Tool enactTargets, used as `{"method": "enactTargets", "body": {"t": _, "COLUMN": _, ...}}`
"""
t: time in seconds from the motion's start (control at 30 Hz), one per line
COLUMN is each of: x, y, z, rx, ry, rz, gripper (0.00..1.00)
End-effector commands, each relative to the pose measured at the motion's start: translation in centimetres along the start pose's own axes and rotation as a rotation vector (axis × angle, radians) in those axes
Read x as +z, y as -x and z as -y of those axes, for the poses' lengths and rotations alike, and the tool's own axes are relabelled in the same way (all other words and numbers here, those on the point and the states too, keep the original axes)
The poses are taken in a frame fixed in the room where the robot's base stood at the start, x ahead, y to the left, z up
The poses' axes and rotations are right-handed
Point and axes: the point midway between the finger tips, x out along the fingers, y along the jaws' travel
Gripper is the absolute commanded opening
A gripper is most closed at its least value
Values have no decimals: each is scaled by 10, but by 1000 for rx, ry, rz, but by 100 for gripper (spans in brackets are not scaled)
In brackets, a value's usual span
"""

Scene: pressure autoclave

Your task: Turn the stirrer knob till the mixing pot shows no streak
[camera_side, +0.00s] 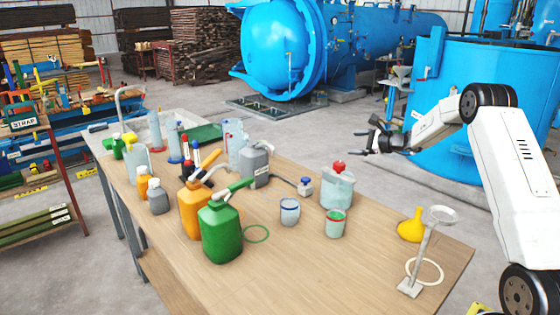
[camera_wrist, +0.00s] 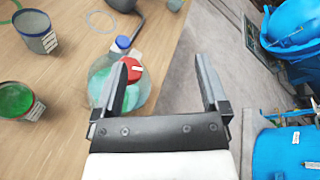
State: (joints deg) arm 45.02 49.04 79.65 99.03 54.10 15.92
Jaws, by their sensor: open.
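The mixing pot (camera_side: 338,188) is a clear, pale vessel on the right half of the table, with a red stirrer knob (camera_side: 339,167) on top. In the wrist view the pot (camera_wrist: 104,72) shows blue-green patches in paler contents, partly behind my left finger. The knob (camera_wrist: 132,70) has a white mark and lies behind that finger's tip in the picture. My gripper (camera_side: 370,142) is open and empty, in the air right of the pot and higher. Its two fingers (camera_wrist: 165,65) stand wide apart in the wrist view, with floor between them.
A blue-capped bottle (camera_side: 305,187), a blue-rimmed cup (camera_side: 289,211) and a green-filled cup (camera_side: 335,224) stand close to the pot. Green (camera_side: 221,235) and orange (camera_side: 190,212) jugs stand left.

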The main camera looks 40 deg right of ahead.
Motion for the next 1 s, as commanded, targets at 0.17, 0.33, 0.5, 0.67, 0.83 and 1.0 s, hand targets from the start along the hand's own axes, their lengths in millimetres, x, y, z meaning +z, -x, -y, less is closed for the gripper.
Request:
{"method": "enactTargets", "body": {"t": 0.17, "x": 2, "y": 5, "z": -9, "rx": -17, "ry": -276, "rz": -64, "gripper": 94}}
{"method": "enactTargets", "body": {"t": 0.33, "x": 2, "y": 10, "z": -16, "rx": -38, "ry": -465, "rz": -107, "gripper": 94}}
{"method": "enactTargets", "body": {"t": 0.5, "x": 2, "y": 14, "z": -21, "rx": -56, "ry": -600, "rz": -136, "gripper": 94}}
{"method": "enactTargets", "body": {"t": 0.67, "x": 2, "y": 17, "z": -25, "rx": -73, "ry": -698, "rz": -158, "gripper": 94}}
{"method": "enactTargets", "body": {"t": 0.83, "x": -20, "y": 9, "z": -41, "rx": -70, "ry": -693, "rz": -158, "gripper": 94}}
{"method": "enactTargets", "body": {"t": 1.0, "x": -34, "y": 4, "z": -52, "rx": -70, "ry": -690, "rz": -156, "gripper": 94}}
